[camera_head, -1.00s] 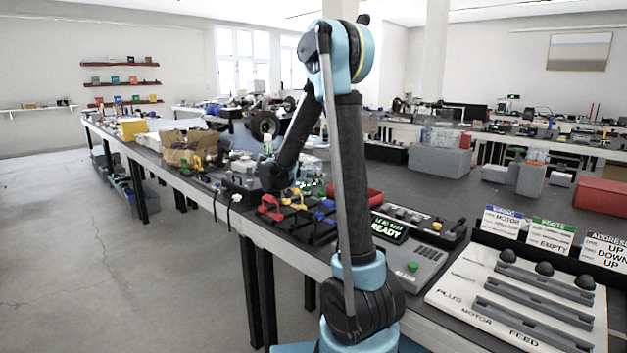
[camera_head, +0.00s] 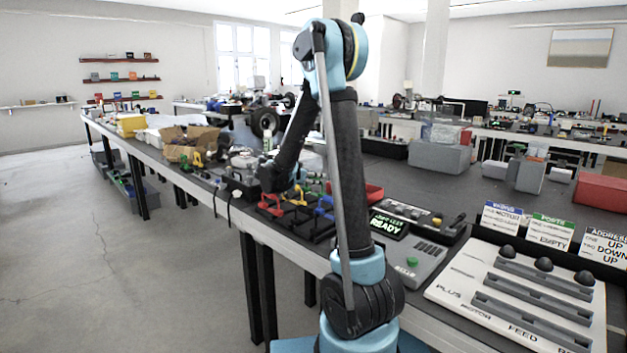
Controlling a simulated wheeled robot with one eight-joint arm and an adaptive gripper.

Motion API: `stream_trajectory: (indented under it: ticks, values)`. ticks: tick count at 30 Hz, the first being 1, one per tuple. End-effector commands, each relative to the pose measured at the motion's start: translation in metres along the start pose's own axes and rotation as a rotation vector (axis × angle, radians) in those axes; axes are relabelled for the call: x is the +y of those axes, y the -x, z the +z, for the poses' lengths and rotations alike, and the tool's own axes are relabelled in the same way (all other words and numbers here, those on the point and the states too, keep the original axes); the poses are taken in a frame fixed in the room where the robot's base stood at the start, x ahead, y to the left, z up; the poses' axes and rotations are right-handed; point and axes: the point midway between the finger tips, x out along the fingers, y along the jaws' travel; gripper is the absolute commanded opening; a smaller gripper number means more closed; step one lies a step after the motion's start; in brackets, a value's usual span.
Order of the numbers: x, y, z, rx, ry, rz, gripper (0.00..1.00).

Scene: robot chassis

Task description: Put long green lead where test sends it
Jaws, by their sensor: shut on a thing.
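My arm reaches over the bench, and my gripper (camera_head: 294,187) is low over the black lead tray (camera_head: 312,234). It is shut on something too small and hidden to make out. A red lead (camera_head: 270,205), a yellow lead (camera_head: 298,197) and a blue lead (camera_head: 325,207) show in or at the tray. I cannot pick out a long green lead clearly. The tester (camera_head: 412,262) has a green button and a screen (camera_head: 389,225) that reads READY. The white board (camera_head: 470,292) at the right has several grey slots marked PLUS, MOTOR and FEED.
Three cards stand behind the board: a blue-headed one (camera_head: 502,218), a green-headed POSTS card (camera_head: 549,233) and an ADDRESS card (camera_head: 605,249). A red bin (camera_head: 373,193) is behind the tray. A cardboard box (camera_head: 190,144) is further left. My upper arm hides part of the bench.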

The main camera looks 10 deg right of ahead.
Motion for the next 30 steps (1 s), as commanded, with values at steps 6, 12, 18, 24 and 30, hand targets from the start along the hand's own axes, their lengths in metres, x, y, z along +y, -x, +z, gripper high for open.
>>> stream_trajectory:
  ticks: [6, 12, 18, 24, 30]
  values:
    - [0.000, -0.001, 0.002, 0.000, 0.000, 0.000, 0.57]
    - [0.000, 0.000, 0.002, 0.000, 0.000, 0.000, 0.57]
    - [0.000, 0.001, -0.001, 0.000, 0.000, 0.000, 0.57]
    - [0.000, 0.008, -0.021, 0.000, 0.000, 0.000, 0.57]
    - [0.000, 0.019, -0.051, -0.001, 0.001, 0.000, 0.57]
